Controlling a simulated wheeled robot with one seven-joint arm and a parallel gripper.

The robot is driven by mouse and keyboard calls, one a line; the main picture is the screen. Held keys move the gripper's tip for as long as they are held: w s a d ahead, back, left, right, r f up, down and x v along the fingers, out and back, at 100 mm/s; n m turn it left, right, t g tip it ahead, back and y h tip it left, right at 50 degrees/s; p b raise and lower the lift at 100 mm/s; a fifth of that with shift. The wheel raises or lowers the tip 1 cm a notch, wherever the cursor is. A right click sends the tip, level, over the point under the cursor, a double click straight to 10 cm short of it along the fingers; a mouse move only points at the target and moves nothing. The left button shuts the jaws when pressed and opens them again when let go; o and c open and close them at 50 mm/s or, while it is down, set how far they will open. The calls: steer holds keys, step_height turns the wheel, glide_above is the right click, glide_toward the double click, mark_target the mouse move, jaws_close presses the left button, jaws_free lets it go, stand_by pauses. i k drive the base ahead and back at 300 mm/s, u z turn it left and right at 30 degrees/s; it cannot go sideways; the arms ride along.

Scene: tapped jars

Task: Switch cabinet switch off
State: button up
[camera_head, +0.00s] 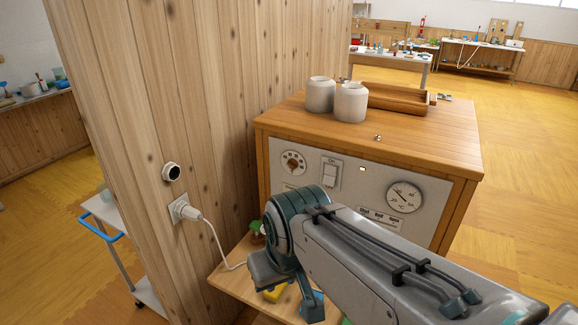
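The wooden cabinet (466,190) stands right of the plank wall, with a pale control panel on its front. The cabinet switch (330,175) is a white rocker on a grey plate, left of the panel's middle, with "On" printed above it. Its exact tilt is too small to tell. My arm reaches in from the lower right and bends downward in front of the cabinet, below the switch and apart from it in the picture. My gripper (290,290) is around the arm's lower end; its fingers cannot be made out clearly.
Two white jars (350,103) and a wooden tray (396,99) stand on the cabinet top. A round dial (404,197) and a knob (292,162) flank the switch. A plug with a white cord (209,228) sits in the wall. A low shelf (232,283) holds small objects.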

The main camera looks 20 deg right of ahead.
mark_target(330, 171)
steer(key=k, duration=0.5)
steer(key=u, duration=0.55)
steer(key=i, duration=0.8)
steer(key=z, duration=2.2)
